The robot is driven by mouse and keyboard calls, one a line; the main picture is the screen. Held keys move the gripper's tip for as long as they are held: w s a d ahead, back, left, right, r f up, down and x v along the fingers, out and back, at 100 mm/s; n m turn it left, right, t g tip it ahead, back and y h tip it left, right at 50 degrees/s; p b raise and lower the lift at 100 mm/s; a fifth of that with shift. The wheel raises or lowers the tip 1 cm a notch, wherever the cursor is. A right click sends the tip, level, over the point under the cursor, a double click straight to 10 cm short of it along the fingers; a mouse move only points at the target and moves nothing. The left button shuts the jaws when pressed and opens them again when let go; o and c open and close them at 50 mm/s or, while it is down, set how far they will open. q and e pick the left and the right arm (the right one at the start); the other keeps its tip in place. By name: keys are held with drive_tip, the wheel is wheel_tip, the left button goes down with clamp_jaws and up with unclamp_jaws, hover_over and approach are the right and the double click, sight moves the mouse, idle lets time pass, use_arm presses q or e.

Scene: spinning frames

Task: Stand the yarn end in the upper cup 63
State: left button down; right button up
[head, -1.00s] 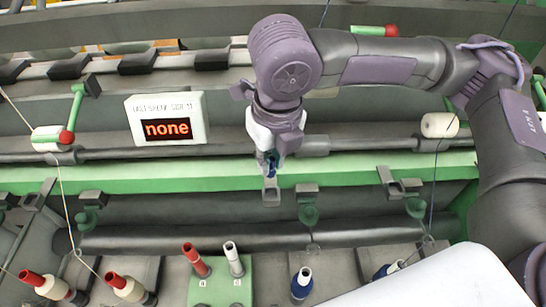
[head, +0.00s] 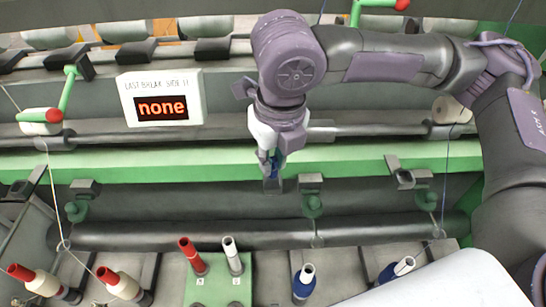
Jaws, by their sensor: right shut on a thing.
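My right gripper (head: 271,172) reaches down from the arm above and is in front of the green rail (head: 225,167), near the middle of the picture. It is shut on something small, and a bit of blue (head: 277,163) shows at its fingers. I cannot tell whether this blue is the yarn end. No number 63 is readable, and I cannot make out which part is the upper cup. A grey-green bracket (head: 312,196) stands just right of the fingers, apart from them. My left gripper is not in view.
A display (head: 162,106) reads "none". A green block (head: 206,284) holds a red and a white tube. Thin yarn strands (head: 57,205) hang at left. A white surface (head: 440,282) covers the lower right.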

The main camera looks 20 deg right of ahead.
drive_tip(key=shift+f, duration=0.4)
drive_tip(key=shift+f+b, duration=0.55)
drive_tip(key=shift+f, duration=0.6)
drive_tip(key=o, duration=0.8)
drive_tip(key=shift+r, duration=0.2)
drive_tip(key=r, duration=0.3)
drive_tip(key=s+r, duration=0.1)
drive_tip(key=r, duration=0.7)
drive_tip(key=shift+s+d+r, duration=0.2)
drive_tip(key=shift+s+r, duration=0.05)
drive_tip(key=shift+s, duration=0.05)
